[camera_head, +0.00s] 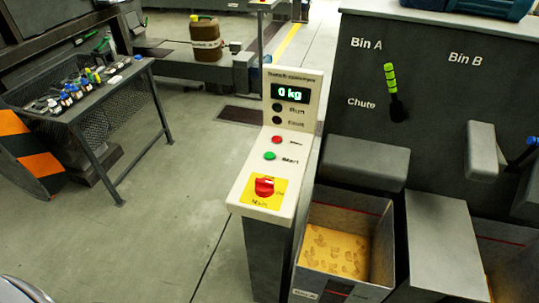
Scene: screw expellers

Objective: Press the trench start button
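The trench conveyor panel (297,98) stands upright on a post in the middle of the view. Its display (290,93) reads "0 kg" in green. Below it the Run lamp (277,106) and the Fault lamp (277,120) look dark. On the sloped lower face is a red button (277,140), its label probably Stop. The green Start button (270,156) lies just below it and is unobstructed.
A grey machine wall (430,85) with Bin A and Bin B labels stands right of the panel. An open bin (376,253) with yellowish pieces sits below. A tool table (88,101) stands at left. The floor (180,225) between table and panel is clear.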

